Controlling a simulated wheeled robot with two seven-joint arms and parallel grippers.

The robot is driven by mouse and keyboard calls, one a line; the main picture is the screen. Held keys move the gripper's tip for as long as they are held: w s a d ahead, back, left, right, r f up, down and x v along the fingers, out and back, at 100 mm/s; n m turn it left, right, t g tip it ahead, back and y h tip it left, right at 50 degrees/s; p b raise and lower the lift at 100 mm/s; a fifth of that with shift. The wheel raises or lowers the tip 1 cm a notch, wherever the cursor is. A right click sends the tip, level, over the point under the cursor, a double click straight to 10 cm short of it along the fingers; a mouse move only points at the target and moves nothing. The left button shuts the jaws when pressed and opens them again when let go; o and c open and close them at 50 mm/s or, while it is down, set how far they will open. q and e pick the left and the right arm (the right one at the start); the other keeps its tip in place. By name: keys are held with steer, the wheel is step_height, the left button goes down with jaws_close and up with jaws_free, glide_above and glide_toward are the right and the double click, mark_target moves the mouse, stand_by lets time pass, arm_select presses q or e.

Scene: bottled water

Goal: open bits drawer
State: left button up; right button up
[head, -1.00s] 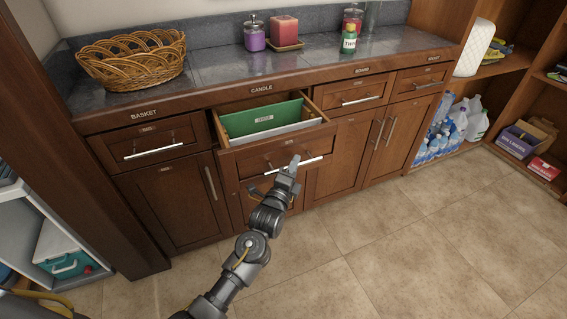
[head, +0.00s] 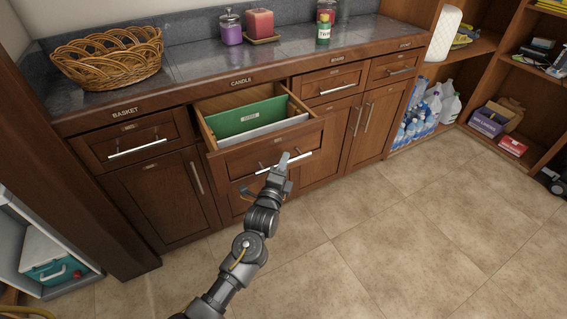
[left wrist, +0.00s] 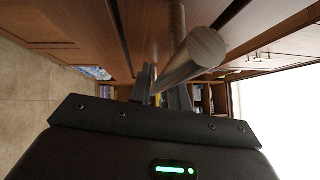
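The wooden drawer (head: 262,151) under the CANDLE label stands pulled out, with green and white file-like items (head: 248,117) inside. Its small front label is too small to read, so I cannot tell if it is the bits drawer. Its metal bar handle (head: 300,157) runs across the front. My left gripper (head: 281,163) is at this handle. In the left wrist view the handle (left wrist: 195,52) passes between the fingers (left wrist: 160,92), which appear shut on it. My right gripper is not in view.
Closed drawers (head: 137,142) and cabinet doors (head: 165,190) flank the open drawer. The tiled floor (head: 380,240) in front is clear.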

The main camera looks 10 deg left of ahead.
arm_select(q)
steer(key=o, duration=0.3)
steer(key=v, duration=1)
steer(key=shift+s, duration=0.4)
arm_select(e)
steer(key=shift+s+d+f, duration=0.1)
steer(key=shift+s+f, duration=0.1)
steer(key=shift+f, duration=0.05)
arm_select(q)
steer(key=shift+a, duration=0.1)
